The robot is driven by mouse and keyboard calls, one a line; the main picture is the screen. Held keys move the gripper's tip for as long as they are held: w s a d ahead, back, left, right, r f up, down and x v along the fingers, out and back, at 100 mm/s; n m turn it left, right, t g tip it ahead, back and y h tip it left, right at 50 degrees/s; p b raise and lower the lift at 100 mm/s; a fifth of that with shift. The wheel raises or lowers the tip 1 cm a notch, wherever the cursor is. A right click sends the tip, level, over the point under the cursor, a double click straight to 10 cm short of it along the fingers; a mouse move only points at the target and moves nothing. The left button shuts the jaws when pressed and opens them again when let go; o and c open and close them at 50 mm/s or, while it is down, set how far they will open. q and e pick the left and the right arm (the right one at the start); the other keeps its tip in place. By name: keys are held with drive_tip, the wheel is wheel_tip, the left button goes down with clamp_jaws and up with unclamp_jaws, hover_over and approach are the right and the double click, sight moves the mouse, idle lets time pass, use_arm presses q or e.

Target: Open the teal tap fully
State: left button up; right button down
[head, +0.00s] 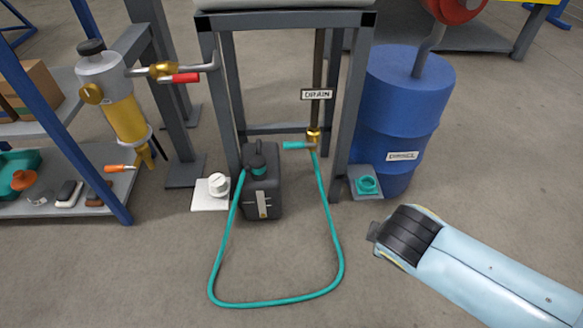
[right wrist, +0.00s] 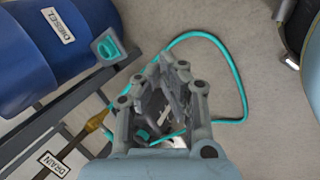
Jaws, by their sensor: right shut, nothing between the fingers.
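The teal tap (head: 297,145) is a short lever on a brass valve (head: 313,135) at the foot of a vertical pipe under the DRAIN sign (head: 317,94). In the head view the lever points left, lying roughly crosswise to the pipe. The brass valve also shows in the right wrist view (right wrist: 97,121); the lever is not clear there. My right gripper (head: 373,231) is to the right of and nearer than the tap, well apart from it. In the right wrist view its fingers (right wrist: 168,75) are shut and empty. My left gripper is not in view.
A teal hose (head: 341,262) loops over the floor from the valve to a black jug (head: 262,195). Steel frame legs (head: 350,110) flank the tap. A blue drum (head: 402,115) stands right. A red-handled valve (head: 180,78) is at upper left. The front floor is mostly clear.

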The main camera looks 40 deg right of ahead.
sight(299, 143)
drive_tip(key=w+d+f+n+t+h+b, duration=0.2)
drive_tip(key=w+f+n+t+h+b, duration=0.15)
drive_tip(key=w+n, duration=0.45)
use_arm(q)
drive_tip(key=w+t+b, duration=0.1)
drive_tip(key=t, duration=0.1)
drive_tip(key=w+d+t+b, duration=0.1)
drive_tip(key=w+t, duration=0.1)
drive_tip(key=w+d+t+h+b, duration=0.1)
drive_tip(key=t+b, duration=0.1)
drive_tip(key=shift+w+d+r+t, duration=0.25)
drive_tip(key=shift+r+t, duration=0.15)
use_arm(e)
drive_tip(key=w+a+f+n+t+y, duration=0.1)
drive_tip(key=w+a+n+t, duration=0.4)
drive_tip(key=w+n, duration=0.8)
drive_tip(key=a+n, duration=0.2)
drive_tip(key=a, duration=0.1)
drive_tip(key=shift+w+a+f+n+t, duration=0.15)
drive_tip(key=shift+w+a+n+t, duration=0.1)
drive_tip(key=shift+n+t, duration=0.15)
drive_tip(key=shift+d, duration=0.1)
